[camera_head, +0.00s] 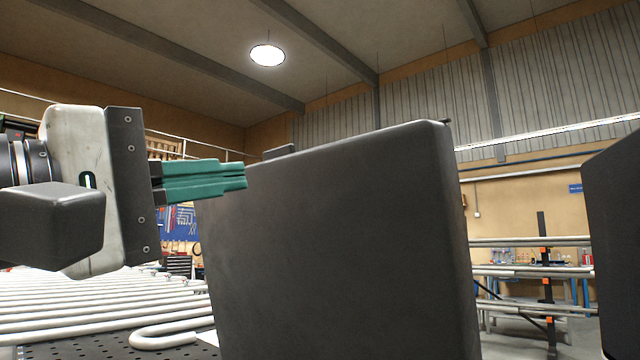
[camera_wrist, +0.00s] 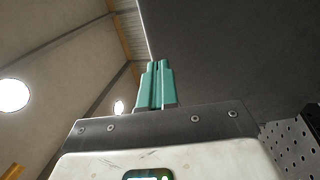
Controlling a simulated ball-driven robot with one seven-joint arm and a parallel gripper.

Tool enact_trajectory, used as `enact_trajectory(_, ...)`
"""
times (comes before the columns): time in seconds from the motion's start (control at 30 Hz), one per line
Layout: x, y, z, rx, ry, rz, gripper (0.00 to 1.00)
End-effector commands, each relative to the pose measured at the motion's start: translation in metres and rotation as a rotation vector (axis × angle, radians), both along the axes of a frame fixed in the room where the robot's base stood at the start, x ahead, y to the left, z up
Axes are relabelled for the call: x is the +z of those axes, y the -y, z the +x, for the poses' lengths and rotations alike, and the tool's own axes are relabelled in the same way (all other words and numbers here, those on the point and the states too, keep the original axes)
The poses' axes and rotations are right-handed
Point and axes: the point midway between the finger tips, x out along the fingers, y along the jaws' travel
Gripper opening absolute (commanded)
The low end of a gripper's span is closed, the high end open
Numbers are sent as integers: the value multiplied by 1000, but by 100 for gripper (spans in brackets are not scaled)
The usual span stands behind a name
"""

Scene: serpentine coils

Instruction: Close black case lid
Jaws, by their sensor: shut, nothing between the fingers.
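The black case lid (camera_head: 340,240) stands raised as a large dark panel in the middle of the head view, close to the camera. It fills the upper right of the wrist view (camera_wrist: 235,60). My gripper (camera_head: 245,176) is at the lid's upper left edge, its green fingers together with nothing between them. In the wrist view the fingertips (camera_wrist: 159,64) overlap the lid's edge; whether they touch it I cannot tell. The case's lower part and the hinge are not visible.
White serpentine coils (camera_head: 80,300) lie on a perforated dark table (camera_head: 110,347) at the lower left. Another dark block (camera_head: 615,230) stands at the right edge. A rack with pipes (camera_head: 540,270) is farther back at right. Open air lies above the lid.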

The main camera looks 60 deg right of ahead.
Motion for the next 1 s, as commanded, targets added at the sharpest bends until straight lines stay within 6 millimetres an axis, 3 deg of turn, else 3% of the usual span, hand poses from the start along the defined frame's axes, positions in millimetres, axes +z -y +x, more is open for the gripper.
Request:
enact_trajectory(0.17,7,6,-7,-19,-1,-1,0)
enact_trajectory(0.7,31,98,-33,-18,0,-1,0)
enact_trajectory(1.0,37,126,-41,-15,-1,-2,0)
